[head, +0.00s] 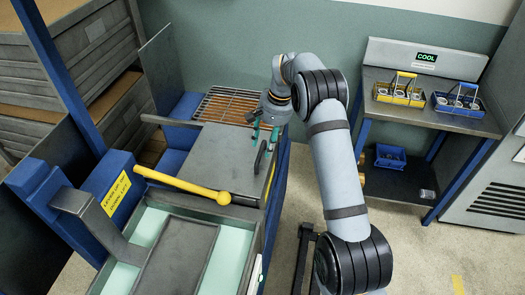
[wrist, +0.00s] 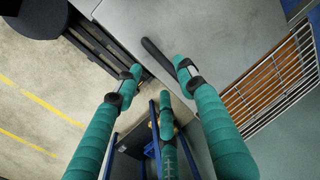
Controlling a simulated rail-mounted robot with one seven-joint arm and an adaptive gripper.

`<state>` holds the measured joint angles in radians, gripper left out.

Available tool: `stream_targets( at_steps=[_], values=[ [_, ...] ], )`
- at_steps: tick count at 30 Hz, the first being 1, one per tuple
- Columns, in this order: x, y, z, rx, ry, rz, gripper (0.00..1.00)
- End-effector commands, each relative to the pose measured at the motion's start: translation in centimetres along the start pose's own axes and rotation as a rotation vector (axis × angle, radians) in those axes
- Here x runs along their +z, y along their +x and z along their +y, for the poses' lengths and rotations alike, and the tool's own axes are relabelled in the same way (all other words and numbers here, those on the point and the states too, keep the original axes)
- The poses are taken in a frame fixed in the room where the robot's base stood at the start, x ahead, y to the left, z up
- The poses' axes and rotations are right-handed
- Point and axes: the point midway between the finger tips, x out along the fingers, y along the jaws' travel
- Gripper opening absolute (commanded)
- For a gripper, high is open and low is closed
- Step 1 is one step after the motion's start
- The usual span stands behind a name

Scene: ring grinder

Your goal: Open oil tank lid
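The grey oil tank lid (head: 215,160) lies flat in the middle of the head view. A black bar handle (head: 260,158) is on its right side. In the wrist view, the handle (wrist: 156,58) is a dark bar on the grey lid (wrist: 215,25). My gripper (head: 264,136) has teal fingers and is just beyond the handle, near the lid's back right corner. In the wrist view, my gripper (wrist: 157,75) has its fingers spread, with the handle's near end between the tips. Nothing is held. I cannot tell whether any finger touches the handle.
An orange wire-covered grate (head: 220,105) lies behind the lid. A yellow lever (head: 180,186) crosses in front of it, above an open tank of pale green liquid (head: 150,225). A bench (head: 440,115) with a yellow caddy (head: 400,92) and blue caddy (head: 458,103) stands right.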

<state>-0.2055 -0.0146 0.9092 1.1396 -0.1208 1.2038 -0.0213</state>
Motion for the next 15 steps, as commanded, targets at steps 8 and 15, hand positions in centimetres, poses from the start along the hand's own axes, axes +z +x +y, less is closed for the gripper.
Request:
stream_targets(
  at_steps=[8,15],
  values=[
    [0.0,4.1,-0.1,0.0,0.0,-0.001,0.39],
    [0.0,5.2,-0.1,-0.001,0.0,0.002,0.39]
  ],
)
